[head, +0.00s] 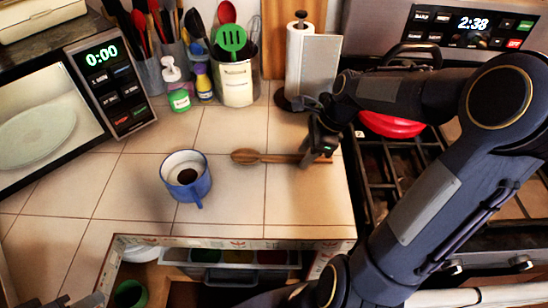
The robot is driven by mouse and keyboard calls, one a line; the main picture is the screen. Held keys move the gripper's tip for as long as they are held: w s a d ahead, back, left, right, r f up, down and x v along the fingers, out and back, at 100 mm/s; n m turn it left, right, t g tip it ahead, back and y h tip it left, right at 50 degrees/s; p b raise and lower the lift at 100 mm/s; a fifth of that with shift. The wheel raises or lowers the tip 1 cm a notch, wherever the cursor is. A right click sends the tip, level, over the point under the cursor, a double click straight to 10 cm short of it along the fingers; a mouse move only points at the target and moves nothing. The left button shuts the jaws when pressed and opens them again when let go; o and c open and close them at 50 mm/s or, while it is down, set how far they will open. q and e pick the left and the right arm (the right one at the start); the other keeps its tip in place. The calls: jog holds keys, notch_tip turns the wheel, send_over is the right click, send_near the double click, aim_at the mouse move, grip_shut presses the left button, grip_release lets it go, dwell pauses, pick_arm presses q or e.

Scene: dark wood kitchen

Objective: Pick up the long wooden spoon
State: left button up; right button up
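The long wooden spoon (268,157) lies on the tiled counter, its bowl to the left and its handle running right. My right gripper (315,160) points down over the handle near its right end and hides part of it. The fingers are at the handle, but I cannot tell whether they are closed on it. The spoon looks flat on the tiles. My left gripper is not in view.
A blue mug (187,178) stands left of the spoon. Behind are a paper towel holder (300,60), a utensil crock (236,82) and a soap bottle (177,90). A microwave (50,125) stands left; the stove with a red pan (392,125) is right.

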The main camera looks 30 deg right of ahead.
grip_shut()
jog(key=shift+r, duration=0.1)
